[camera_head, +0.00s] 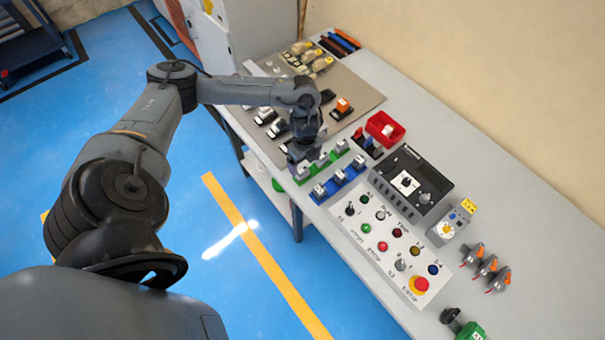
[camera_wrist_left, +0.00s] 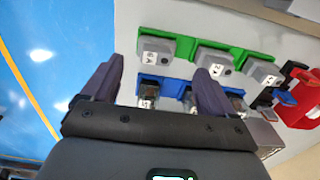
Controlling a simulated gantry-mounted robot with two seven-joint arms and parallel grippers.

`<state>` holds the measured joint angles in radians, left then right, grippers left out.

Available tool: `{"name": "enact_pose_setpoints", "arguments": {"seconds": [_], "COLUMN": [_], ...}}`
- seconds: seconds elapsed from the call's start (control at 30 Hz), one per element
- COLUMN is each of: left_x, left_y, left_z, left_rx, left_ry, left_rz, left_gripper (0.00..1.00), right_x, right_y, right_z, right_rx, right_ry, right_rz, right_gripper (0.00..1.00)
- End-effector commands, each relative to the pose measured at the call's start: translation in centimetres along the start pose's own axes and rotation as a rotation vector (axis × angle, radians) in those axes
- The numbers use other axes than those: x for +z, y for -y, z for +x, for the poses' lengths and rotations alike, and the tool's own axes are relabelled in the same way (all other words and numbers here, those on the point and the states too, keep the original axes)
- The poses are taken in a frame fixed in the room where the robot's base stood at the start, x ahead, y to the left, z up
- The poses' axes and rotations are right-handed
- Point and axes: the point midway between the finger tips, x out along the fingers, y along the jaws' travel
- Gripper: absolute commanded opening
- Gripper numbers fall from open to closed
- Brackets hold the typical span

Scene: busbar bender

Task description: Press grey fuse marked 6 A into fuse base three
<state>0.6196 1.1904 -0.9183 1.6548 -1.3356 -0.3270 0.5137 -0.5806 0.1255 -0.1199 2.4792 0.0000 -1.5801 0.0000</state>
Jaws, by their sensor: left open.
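My left gripper (camera_head: 303,158) is over the near end of the green fuse row (camera_head: 325,160). In the left wrist view my left gripper (camera_wrist_left: 158,66) is open, with a grey fuse block (camera_wrist_left: 156,50) on the green row (camera_wrist_left: 185,45) showing between and beyond its fingertips. That block has a white label whose marking I cannot read surely. More grey blocks (camera_wrist_left: 214,63) sit farther along the green row. A blue fuse row (camera_head: 340,187) lies beside it, partly hidden by the fingers in the wrist view. I cannot tell which base is three. My right gripper is not in view.
A red bin (camera_head: 385,128) stands behind the fuse rows. A control panel (camera_head: 392,235) with buttons and a dark meter unit (camera_head: 411,180) lie to the right. A grey-brown mat (camera_head: 352,92) with several parts lies beyond. The bench (camera_head: 500,185) is clear at the right rear.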

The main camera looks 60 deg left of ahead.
Motion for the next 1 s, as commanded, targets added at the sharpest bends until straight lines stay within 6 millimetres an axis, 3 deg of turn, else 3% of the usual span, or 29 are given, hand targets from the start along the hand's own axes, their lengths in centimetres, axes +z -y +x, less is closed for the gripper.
{"name": "enact_pose_setpoints", "arguments": {"seconds": [0.17,0.5,0.83,1.0], "left_x": [0.0,0.2,0.2,0.2], "left_y": [-0.2,-0.6,-0.6,-0.6], "left_z": [1.0,5.0,5.5,5.4], "left_rx": [0.002,0.0,-0.001,-0.001], "left_ry": [0.001,0.001,0.0,0.0], "left_rz": [0.001,0.0,0.002,0.001], "left_gripper": [0.87,0.87,0.87,0.63], "right_x": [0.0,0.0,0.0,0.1], "right_y": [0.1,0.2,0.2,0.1], "right_z": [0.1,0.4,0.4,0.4], "right_rx": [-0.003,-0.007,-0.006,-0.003], "right_ry": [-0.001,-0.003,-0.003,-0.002], "right_rz": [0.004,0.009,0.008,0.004], "right_gripper": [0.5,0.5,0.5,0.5]}}
